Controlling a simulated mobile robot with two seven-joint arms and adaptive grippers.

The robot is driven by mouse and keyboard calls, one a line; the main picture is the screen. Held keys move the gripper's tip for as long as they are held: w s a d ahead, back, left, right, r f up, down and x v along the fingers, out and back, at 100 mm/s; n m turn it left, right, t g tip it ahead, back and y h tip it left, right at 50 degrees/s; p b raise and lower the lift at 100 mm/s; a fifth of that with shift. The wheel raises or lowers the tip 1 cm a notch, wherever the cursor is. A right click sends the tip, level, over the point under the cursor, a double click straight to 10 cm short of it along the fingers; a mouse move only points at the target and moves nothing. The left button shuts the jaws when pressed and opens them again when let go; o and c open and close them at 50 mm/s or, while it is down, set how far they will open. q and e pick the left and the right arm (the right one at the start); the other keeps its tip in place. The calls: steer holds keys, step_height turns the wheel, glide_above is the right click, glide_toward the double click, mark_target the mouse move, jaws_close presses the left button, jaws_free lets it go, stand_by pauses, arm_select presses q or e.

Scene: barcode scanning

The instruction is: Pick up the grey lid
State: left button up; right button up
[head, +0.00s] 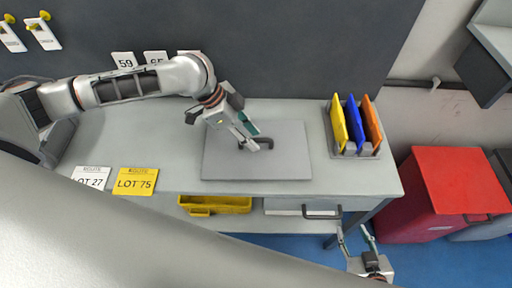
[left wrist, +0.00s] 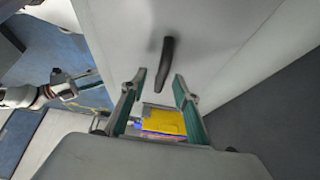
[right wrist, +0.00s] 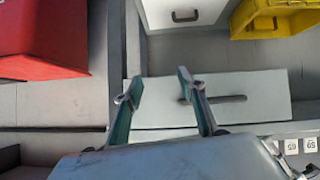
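The grey lid (head: 220,165) lies flat on the table as a wide plate with a dark bar handle (head: 267,140) near its middle. My left gripper (head: 251,136) hangs over the lid beside the handle and partly covers it. My right gripper (head: 356,234) is open and empty, low beyond the table's front right edge.
A rack (head: 358,152) with yellow, blue and orange upright panels stands right of the lid. LOT 27 (head: 92,178) and LOT 75 (head: 135,182) cards lie at the left front. A yellow bin (head: 215,204) and a drawer (head: 290,207) are below. A red box (head: 440,190) stands right.

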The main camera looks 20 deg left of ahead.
arm_select(q)
steer(key=shift+x, duration=1.35)
steer(key=shift+w, duration=0.1)
jaws_close()
steer(key=shift+r, duration=0.15)
